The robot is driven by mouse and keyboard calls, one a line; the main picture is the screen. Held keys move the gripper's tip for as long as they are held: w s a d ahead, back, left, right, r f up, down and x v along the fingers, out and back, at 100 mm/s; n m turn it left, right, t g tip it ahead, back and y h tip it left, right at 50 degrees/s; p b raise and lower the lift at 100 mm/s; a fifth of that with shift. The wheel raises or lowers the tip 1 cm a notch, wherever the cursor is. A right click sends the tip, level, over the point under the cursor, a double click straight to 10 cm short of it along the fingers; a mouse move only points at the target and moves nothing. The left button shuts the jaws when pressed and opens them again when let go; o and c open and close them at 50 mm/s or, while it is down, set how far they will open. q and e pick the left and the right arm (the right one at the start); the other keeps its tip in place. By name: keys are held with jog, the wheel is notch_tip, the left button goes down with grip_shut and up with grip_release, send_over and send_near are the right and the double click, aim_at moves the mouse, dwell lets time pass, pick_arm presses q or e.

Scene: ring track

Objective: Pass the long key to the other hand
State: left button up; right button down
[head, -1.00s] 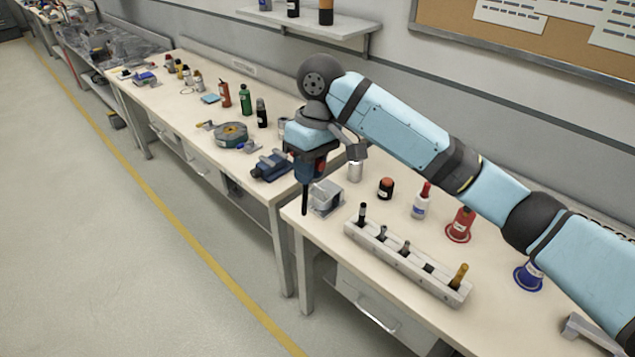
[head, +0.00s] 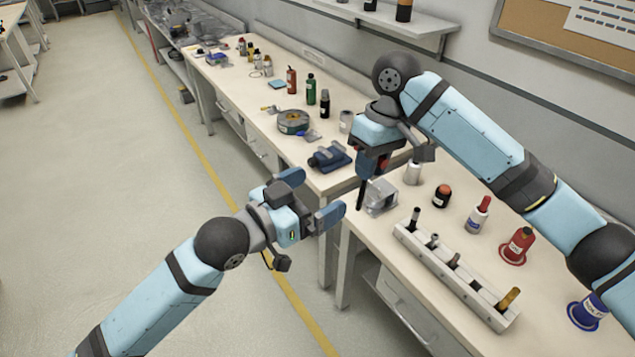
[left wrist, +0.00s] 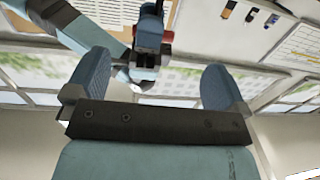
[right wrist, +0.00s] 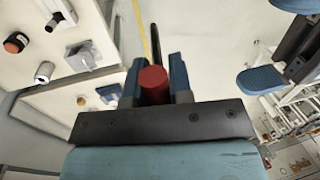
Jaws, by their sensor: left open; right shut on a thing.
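The long key has a red head and a black shaft. My right gripper (head: 368,164) is shut on it, and the black shaft of the key (head: 361,194) points down over the workbench's front edge. In the right wrist view the red head of the key (right wrist: 153,84) sits between the fingers. My left gripper (head: 311,196) is open and empty, to the left of the key and apart from it, over the aisle. A blue finger of it shows at the right of the right wrist view. The right gripper also appears at the top of the left wrist view (left wrist: 149,45).
On the near workbench are a grey block (head: 381,197), a long rack (head: 455,272) with several tools, a red-capped bottle (head: 478,214) and a red cone (head: 517,245). A blue vise (head: 329,157) stands on the farther bench. The aisle floor is free.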

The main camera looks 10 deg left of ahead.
pick_arm(q)
jog(key=shift+m+g+h, duration=0.3)
jog(key=shift+m+h, duration=0.1)
jog(key=x, duration=0.4)
jog(key=r+x, duration=0.1)
jog(key=x, duration=0.3)
jog(key=r+x, duration=0.1)
jog(key=x, duration=0.3)
jog(key=shift+s+d+r, duration=0.1)
jog(key=shift+d+r, duration=0.1)
jog(key=shift+d, duration=0.25)
jog(key=c, duration=0.6)
pick_arm(e)
jog(key=shift+a, duration=0.1)
jog(key=c, duration=0.9)
grip_release()
jog(key=shift+c, duration=0.2)
jog(key=shift+r, duration=0.15)
